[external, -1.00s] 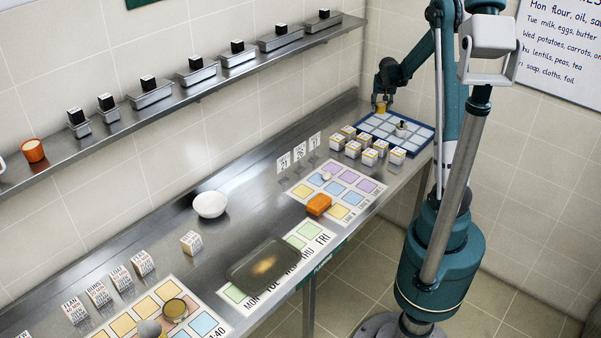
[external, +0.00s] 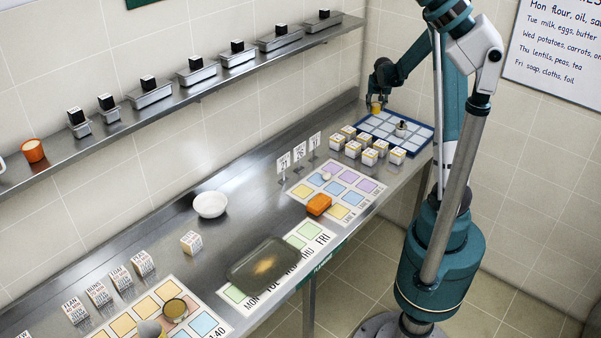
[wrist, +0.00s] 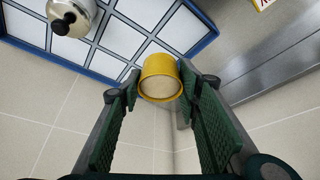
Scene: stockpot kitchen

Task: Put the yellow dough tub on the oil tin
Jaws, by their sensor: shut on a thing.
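The yellow dough tub (external: 376,108) is in my gripper (external: 376,103), near the far left corner of the blue-edged grid board. In the wrist view, the tub (wrist: 160,80) sits between the two green-padded fingers of my gripper (wrist: 160,95), with its pale round end facing the camera. A small silver vessel with a dark knob (external: 401,130) stands on the board and also shows at the top left of the wrist view (wrist: 72,14). I cannot tell whether it is the oil tin, and no other thing is clearly an oil tin.
The blue-edged grid board (external: 425,143) has mostly free cells. Several white and yellow boxes (external: 369,157) stand in front of it.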

